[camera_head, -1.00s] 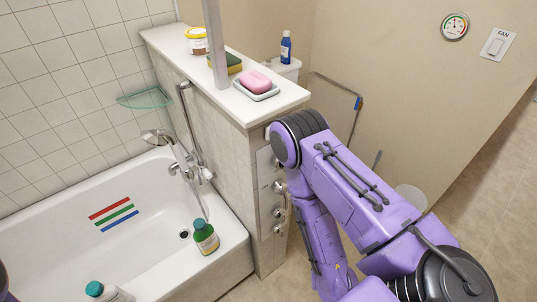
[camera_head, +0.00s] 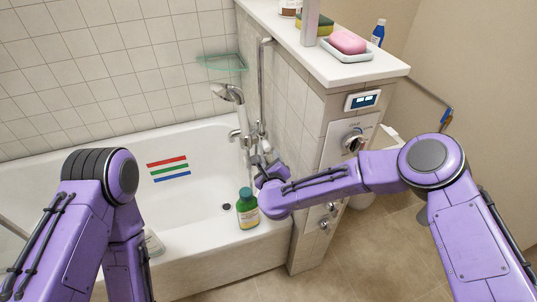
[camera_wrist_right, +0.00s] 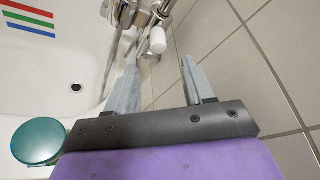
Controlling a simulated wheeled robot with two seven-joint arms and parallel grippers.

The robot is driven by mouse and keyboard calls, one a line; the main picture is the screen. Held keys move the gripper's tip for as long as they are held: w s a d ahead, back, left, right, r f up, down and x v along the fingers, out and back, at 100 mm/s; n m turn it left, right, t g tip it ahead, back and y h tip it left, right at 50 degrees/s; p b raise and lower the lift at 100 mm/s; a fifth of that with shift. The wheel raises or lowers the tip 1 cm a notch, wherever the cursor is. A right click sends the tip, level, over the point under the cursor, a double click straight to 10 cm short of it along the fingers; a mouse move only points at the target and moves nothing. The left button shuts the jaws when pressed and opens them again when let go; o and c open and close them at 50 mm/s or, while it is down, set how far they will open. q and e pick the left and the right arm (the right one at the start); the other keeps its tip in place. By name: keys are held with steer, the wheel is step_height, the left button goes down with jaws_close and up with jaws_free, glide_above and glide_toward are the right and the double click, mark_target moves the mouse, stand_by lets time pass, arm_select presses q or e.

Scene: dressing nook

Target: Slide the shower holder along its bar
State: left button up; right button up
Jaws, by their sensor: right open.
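The chrome shower bar (camera_head: 261,85) stands upright against the tiled side of the half wall. A hand shower (camera_head: 229,95) hangs by its lower part, its head tilted out over the tub. Low on the bar is a small white piece (camera_head: 266,146), seemingly part of the holder; it also shows in the right wrist view as a white rounded cylinder (camera_wrist_right: 157,40). My right gripper (camera_head: 266,168) is just below it in the head view. My left gripper is out of view.
A green bottle (camera_head: 247,208) stands on the tub rim (camera_head: 200,262), close to my right wrist. A glass shelf (camera_head: 222,63) is in the corner. A soap dish (camera_head: 346,50) with pink soap is on the wall ledge (camera_head: 375,70). A control panel (camera_head: 350,140) faces the room.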

mark_target(268, 150)
steer(key=x, duration=0.9)
steer(key=shift+f, duration=0.2)
steer(key=shift+r, duration=0.1)
jaws_close()
